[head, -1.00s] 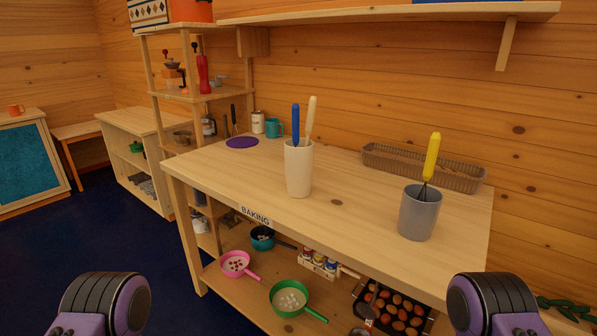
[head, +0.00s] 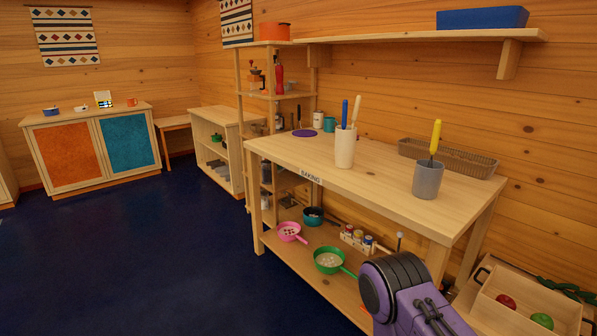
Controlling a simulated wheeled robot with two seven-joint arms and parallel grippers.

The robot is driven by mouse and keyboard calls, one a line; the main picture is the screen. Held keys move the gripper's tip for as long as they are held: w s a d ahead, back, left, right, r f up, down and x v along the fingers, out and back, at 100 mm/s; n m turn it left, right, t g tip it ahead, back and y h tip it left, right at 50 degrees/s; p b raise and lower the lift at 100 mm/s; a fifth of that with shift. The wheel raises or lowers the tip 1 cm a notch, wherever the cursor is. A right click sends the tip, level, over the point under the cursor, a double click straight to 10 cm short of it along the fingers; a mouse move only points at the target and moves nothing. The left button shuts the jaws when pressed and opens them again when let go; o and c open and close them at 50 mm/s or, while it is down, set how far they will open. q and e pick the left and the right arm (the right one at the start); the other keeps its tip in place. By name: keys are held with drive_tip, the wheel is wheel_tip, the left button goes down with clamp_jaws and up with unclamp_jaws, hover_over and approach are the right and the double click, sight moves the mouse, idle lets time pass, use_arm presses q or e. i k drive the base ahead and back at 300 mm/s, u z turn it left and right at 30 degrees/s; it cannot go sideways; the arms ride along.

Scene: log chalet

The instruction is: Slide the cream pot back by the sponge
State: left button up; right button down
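A tall cream pot (head: 345,150) stands upright on the baking table (head: 395,182), near its front edge. A blue-handled and a cream-handled utensil stick up out of it. I cannot make out a sponge in the head view. My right arm shows as a purple and black link at the bottom right, but its gripper is out of the picture. My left gripper is not in view. No gripper is seen near the cream pot.
A grey pot (head: 428,180) with a yellow-handled whisk stands right of the cream pot, before a long basket (head: 450,158). A purple mat (head: 304,133) lies at the table's far end. Open dark floor (head: 150,250) lies to the left. A crate (head: 520,310) stands at bottom right.

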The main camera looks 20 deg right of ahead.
sight(345, 141)
drive_tip(key=z, duration=0.9)
drive_tip(key=i, duration=1.6)
drive_tip(key=u, duration=0.85)
